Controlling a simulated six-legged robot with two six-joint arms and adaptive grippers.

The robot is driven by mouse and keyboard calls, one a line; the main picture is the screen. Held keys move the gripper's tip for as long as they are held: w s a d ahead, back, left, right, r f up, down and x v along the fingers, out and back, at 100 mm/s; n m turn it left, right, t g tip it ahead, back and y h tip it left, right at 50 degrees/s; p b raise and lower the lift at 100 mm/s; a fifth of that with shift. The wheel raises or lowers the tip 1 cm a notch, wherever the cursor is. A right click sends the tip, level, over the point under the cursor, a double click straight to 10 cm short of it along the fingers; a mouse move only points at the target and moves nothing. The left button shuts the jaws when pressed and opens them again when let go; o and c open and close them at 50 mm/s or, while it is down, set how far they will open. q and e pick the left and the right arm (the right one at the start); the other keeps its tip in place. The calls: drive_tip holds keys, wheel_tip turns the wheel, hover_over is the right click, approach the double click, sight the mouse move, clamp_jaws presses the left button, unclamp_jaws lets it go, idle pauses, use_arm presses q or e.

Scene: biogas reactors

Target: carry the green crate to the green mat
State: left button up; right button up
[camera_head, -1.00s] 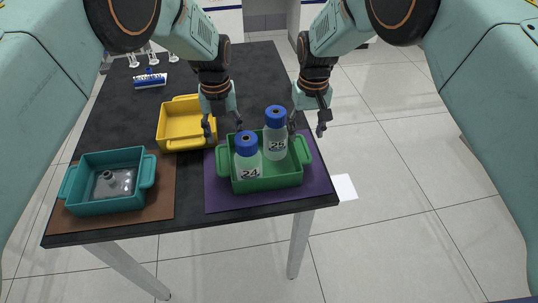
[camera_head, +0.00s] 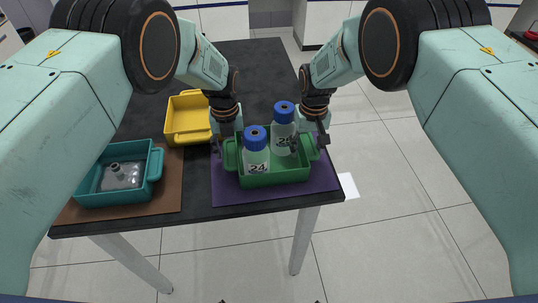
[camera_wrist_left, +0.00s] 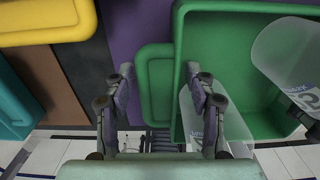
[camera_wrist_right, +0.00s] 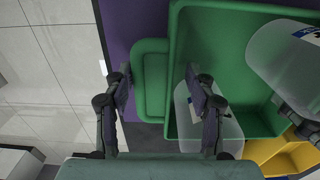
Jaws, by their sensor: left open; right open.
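The green crate (camera_head: 275,179) stands on a purple mat (camera_head: 228,193) near the table's front edge. It holds two clear, blue-capped bottles, one marked 24 (camera_head: 256,152) and another (camera_head: 284,130) behind it. My left gripper (camera_head: 228,146) is open at the crate's left handle; in the left wrist view its fingers (camera_wrist_left: 160,80) straddle that handle (camera_wrist_left: 155,95). My right gripper (camera_head: 309,144) is open at the right handle; in the right wrist view its fingers (camera_wrist_right: 159,82) straddle the handle (camera_wrist_right: 151,95). Contact cannot be told. No green mat is seen.
A teal crate (camera_head: 118,198) with a grey canister sits on a brown mat (camera_head: 172,187) to the left. A yellow crate (camera_head: 184,138) stands behind, close to my left gripper. The dark table (camera_head: 262,75) is clear further back. Open floor lies right.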

use_arm(q)
drive_tip(key=shift+d, duration=0.25)
use_arm(e)
drive_tip(key=shift+d, duration=0.25)
